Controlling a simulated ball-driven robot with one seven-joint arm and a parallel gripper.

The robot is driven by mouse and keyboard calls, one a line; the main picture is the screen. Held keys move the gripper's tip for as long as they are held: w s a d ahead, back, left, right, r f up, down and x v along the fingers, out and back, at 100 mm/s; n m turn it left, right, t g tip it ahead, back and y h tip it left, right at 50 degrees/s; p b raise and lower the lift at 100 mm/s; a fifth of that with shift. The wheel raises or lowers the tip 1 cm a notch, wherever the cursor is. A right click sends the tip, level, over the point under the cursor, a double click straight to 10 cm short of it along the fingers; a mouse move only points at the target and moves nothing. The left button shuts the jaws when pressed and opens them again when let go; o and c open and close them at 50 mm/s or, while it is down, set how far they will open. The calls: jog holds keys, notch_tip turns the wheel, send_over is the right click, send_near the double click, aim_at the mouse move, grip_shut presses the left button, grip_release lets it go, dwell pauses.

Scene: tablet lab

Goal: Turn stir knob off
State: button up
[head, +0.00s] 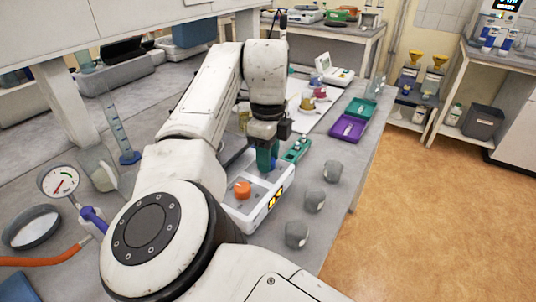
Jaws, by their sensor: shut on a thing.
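A white stirrer unit (255,215) stands on the bench in front of my arm. My gripper (266,164) points down over the unit's far right part, beyond the orange knob. The knob's setting cannot be read from here.
A purple tray (348,128) and a green tray (360,108) lie farther back. A graduated cylinder (120,135), a dial gauge (60,182) and an orange hose (45,261) are at left.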

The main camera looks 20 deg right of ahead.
jog(key=c, duration=0.4)
